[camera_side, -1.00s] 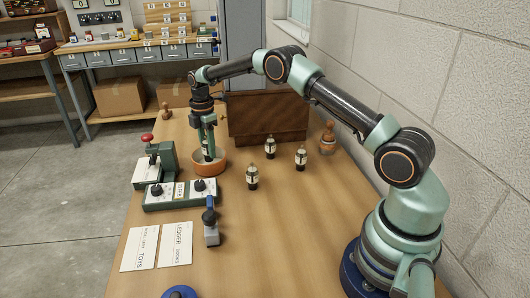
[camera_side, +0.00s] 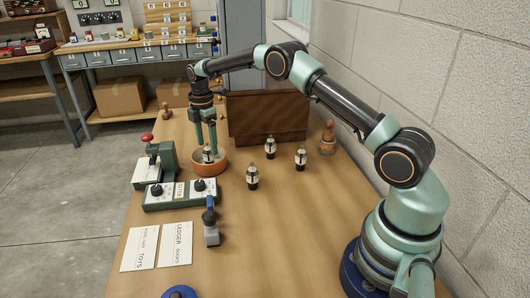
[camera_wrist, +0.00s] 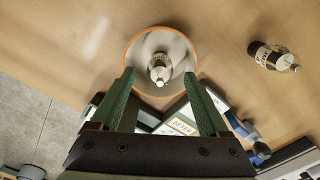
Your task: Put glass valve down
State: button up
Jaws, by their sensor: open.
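A glass valve with a dark base and pale label (camera_side: 208,154) stands in a round orange-rimmed dish (camera_side: 209,170). In the wrist view the same valve (camera_wrist: 159,68) is seen from above, inside the dish rim (camera_wrist: 127,48). My gripper (camera_side: 206,147) is open above the dish, with its fingers apart on either side of the valve. In the wrist view a gap shows between the fingers and the valve. Several similar valves are about: one (camera_side: 252,177), another (camera_side: 270,147) and one more (camera_side: 300,158) stand on the table right of the dish.
A brown wooden case (camera_side: 267,117) is behind.

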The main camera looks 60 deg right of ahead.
jog(key=shift+r, duration=2.65)
jog(key=shift+r, duration=0.15)
jog(key=s+a+r+m+t, duration=0.1)
jog(key=s+a+r+m, duration=0.25)
jog(key=s+r, duration=0.35)
jog(key=s+a+r+m+t, duration=0.2)
jog(key=s+r+m, duration=0.3)
jog(key=r, duration=0.3)
jog(key=s+a+f+m+t, duration=0.2)
jog(key=s+m, duration=0.5)
jog(key=s, duration=0.9)
jog(key=shift+a+f+t, duration=0.2)
jog(key=shift+a+t, duration=0.1)
jog(key=shift+a, duration=0.2)
